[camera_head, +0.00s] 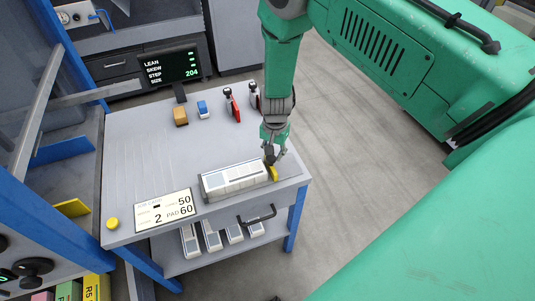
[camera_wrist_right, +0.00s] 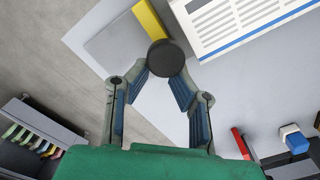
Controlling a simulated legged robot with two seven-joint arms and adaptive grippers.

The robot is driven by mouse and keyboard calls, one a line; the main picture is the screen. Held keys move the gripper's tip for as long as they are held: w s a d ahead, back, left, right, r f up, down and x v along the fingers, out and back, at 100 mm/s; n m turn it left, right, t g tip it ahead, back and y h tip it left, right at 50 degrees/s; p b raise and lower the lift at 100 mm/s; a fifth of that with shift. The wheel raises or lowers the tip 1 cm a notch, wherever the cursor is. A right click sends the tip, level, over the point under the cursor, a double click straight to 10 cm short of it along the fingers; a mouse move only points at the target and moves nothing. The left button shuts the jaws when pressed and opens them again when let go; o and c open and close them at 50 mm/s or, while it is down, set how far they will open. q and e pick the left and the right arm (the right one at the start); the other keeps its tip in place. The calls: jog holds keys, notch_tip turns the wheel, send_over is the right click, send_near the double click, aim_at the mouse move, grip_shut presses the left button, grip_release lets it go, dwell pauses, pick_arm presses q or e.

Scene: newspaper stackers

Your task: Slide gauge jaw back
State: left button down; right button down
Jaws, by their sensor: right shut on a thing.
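The gauge jaw (camera_head: 273,173) shows as a yellow piece at the right end of the newspaper stack (camera_head: 236,180) on the grey table. In the right wrist view its yellow face (camera_wrist_right: 148,19) borders a grey plate (camera_wrist_right: 125,42), beside the printed stack (camera_wrist_right: 235,25). A round black knob (camera_wrist_right: 166,57) sits in front of the plate. My right gripper (camera_head: 272,157) reaches down at the jaw. In the wrist view its fingers (camera_wrist_right: 166,66) are closed around the knob from both sides. The jaw's base is partly hidden. My left gripper is out of view.
The table (camera_head: 140,150) carries a card (camera_head: 164,212) reading 50, 2 and 60, a yellow button (camera_head: 112,223), and orange (camera_head: 180,116), blue (camera_head: 203,109) and red (camera_head: 232,105) items at the back. A display (camera_head: 170,67) stands behind. A drawer handle (camera_head: 257,216) juts out front.

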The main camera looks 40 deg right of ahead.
jog(key=shift+s+d, duration=0.55)
jog(key=shift+d, duration=0.35)
jog(key=shift+s+d, duration=0.5)
jog(key=shift+d, duration=0.35)
jog(key=c, duration=1.3)
grip_release()
jog(key=shift+s, duration=0.1)
jog(key=shift+o, duration=0.4)
jog(key=shift+s+a+r, duration=0.25)
jog(key=shift+a+r, duration=0.1)
jog(key=shift+a, duration=0.2)
jog(key=shift+w+d+f, duration=0.2)
jog(key=shift+d, duration=0.35)
jog(key=shift+d+r, duration=0.1)
jog(key=shift+w+d+r, duration=0.1)
jog(key=shift+r, duration=0.25)
notch_tip(320, 180, up, 11)
